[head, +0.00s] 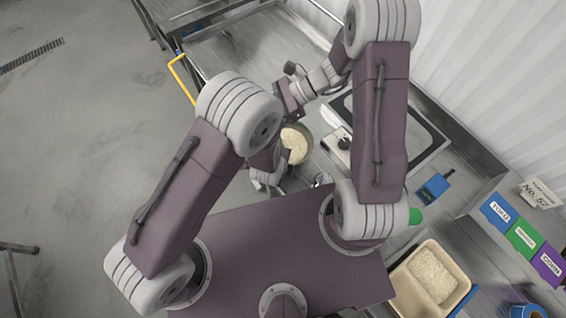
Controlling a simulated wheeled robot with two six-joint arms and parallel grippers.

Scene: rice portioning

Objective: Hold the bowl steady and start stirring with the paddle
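A round tan-rimmed bowl (308,148) with pale rice in it stands on the metal counter, partly covered by my arms. My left gripper (268,178) is low beside the bowl, at its lower left; its fingertips are too hidden to tell whether it is open or touches the bowl. My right gripper (284,104) is just above the bowl in the picture, at its upper left. Its fingers are mostly hidden, and I cannot tell whether it holds anything. I cannot make out a paddle.
A white device with a dark knob (338,143) stands right of the bowl, by a black-edged panel (428,128). A tan tray (404,282) of rice is at the lower right, near blue, green and purple labelled blocks (524,238). Bare counter (235,50) lies at the top.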

